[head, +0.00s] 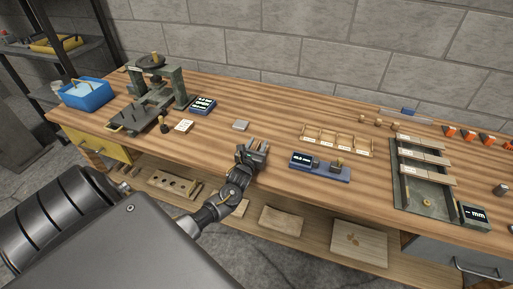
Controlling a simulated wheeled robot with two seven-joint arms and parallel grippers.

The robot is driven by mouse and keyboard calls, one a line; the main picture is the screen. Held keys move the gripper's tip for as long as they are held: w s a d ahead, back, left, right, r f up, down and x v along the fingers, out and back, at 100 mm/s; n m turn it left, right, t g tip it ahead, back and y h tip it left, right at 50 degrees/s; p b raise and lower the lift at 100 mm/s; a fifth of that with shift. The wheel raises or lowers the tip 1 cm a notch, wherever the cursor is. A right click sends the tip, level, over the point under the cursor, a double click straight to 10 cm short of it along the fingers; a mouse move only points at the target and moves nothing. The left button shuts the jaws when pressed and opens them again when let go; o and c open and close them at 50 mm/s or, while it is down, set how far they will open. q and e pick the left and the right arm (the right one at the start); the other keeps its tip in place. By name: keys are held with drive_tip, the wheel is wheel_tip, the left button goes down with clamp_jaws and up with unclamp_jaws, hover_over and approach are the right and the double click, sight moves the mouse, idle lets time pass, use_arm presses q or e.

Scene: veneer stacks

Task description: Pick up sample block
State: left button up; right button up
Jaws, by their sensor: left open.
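A small flat grey block (240,125), which looks like the sample block, lies on the wooden workbench (285,118) near its middle. My left gripper (258,145) is at the bench's front edge, just in front of the block and slightly to its right. Its jaws are apart and nothing shows between them. It does not appear to touch the block. My right gripper is not in view.
A dark press (155,85) and a blue bin (87,94) stand at the left. A blue gauge (320,168) sits right of my gripper, before a small wooden rack (337,140). A dark tray with strips (424,197) lies farther right. Bench around the block is clear.

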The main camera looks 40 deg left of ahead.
use_arm(q)
drive_tip(key=shift+w+a, duration=0.1)
drive_tip(key=shift+w, duration=0.35)
clamp_jaws()
drive_tip(key=shift+r, duration=0.15)
